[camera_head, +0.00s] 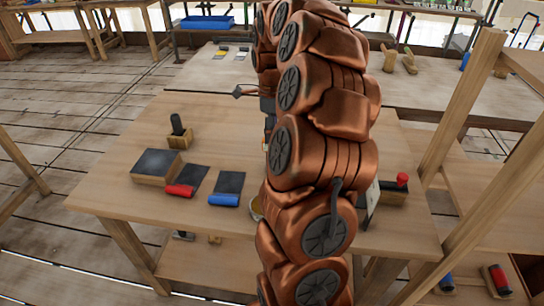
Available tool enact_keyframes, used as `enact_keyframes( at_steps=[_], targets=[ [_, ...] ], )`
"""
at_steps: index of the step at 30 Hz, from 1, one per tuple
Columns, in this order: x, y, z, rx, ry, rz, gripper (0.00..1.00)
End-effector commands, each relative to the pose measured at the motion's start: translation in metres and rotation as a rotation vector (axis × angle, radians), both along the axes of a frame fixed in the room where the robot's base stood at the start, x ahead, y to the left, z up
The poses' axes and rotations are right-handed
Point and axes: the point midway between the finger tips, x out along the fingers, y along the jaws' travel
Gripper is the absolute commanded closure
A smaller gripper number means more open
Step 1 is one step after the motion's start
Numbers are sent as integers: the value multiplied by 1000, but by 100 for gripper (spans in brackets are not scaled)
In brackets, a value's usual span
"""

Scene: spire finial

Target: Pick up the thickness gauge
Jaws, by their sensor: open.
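I cannot pick out the thickness gauge for certain; it may be partly or wholly behind my arm. A small yellowish round edge (257,208) shows at the left side of my arm on the near wooden table (110,195), mostly hidden. A pale upright plate (373,203) shows at the right side of the arm. My copper arm fills the middle of the view. A narrow part of my gripper (268,125) shows left of the arm, above the table. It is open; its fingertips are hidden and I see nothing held.
On the table's left are a black-handled piece in a wooden block (178,135), a dark-topped block (157,163), and dark sheets with a red roll (180,190) and blue roll (224,199). A thin dark rod (205,93) lies behind. A red knob (402,179) stands right, near wooden posts.

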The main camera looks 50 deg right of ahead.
Motion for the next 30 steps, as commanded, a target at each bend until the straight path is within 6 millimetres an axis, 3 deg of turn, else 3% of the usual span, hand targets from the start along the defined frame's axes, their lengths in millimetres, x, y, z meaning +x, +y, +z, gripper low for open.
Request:
enact_keyframes(
  at_steps=[4, 17, 24, 30],
  targets=[
    [-1, -7, -7, -2, 3, -40, 34],
    [-3, -1, -41, 2, 3, -35, 34],
    [-4, 1, -70, 0, 1, -36, 34],
    [-4, 1, -79, -1, 0, -36, 34]
  ],
)
